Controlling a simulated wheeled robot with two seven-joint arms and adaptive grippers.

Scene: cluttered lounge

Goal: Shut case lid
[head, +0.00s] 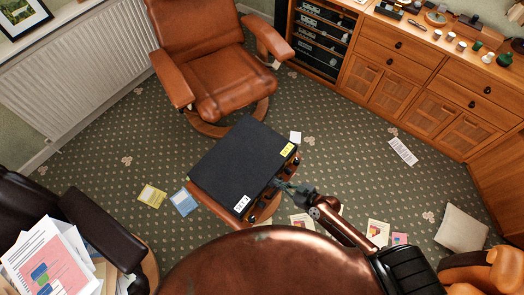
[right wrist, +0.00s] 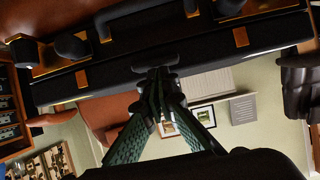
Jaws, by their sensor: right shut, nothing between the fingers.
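The black case (head: 244,165) lies on a brown leather footstool in the middle of the head view. Its flat black lid lies over the body, with yellow and white labels along the right edge. I cannot tell whether the lid is fully down. In the right wrist view the case (right wrist: 110,72) fills the upper part, upside down, with brass-coloured fittings along its side. My right gripper (head: 283,186) is shut and empty at the case's right-hand side, close to its edge. Its fingertips (right wrist: 160,75) appear in front of the case side; contact is unclear. My left gripper is out of view.
A brown leather armchair (head: 215,75) stands behind the case. A wooden cabinet (head: 410,75) lines the right. A dark armchair (head: 95,225) with papers is at left. Booklets (head: 184,202) and papers (head: 402,151) lie on the patterned carpet. A white cushion-like object (head: 462,228) lies at right.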

